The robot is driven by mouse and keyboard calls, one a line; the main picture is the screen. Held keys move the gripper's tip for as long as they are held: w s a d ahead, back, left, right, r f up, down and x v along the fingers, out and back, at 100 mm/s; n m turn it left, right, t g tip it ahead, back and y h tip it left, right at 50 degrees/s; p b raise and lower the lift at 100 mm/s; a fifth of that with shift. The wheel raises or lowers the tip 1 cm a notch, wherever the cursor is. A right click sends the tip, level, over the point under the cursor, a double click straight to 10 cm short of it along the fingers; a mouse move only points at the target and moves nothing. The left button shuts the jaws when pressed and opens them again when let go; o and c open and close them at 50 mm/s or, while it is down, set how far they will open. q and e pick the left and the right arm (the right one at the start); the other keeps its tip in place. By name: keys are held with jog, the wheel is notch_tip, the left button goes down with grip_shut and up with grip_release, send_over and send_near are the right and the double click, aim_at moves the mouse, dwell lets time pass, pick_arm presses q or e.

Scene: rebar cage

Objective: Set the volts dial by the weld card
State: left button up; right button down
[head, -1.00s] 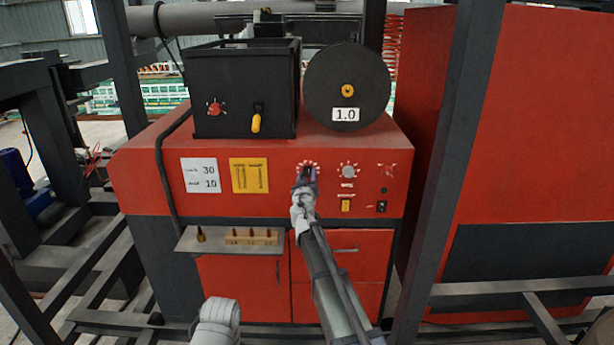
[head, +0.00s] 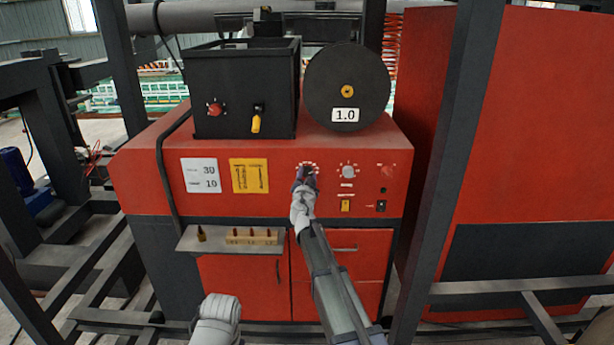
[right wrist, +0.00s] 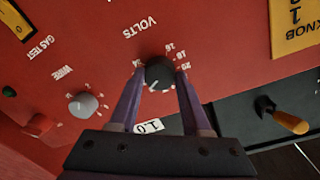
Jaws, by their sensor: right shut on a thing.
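The black volts dial (right wrist: 159,74) sits on the red panel under the word VOLTS, upside down in the right wrist view. Numbers such as 16, 18 and 20 ring it; I cannot read its pointer for sure. My right gripper (right wrist: 157,80) is shut on the dial, one purple finger on each side. In the head view my right gripper (head: 305,177) hides most of the dial. The white weld card (head: 200,175) on the panel's left shows 30 and 10; its small words are unreadable.
A yellow card (head: 249,176) is beside the weld card. The grey wire knob (head: 348,171) sits close right of the volts dial. Above stand a black box (head: 240,95) and a spool (head: 347,85) labelled 1.0. A small shelf (head: 215,242) juts out below left.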

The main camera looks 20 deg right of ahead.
jog(key=shift+s+m, duration=0.1)
jog(key=shift+m, duration=0.7)
jog(key=shift+c, duration=1.8)
grip_release()
jog(key=v, duration=0.7)
jog(key=shift+s, duration=0.35)
jog(key=shift+a, duration=0.1)
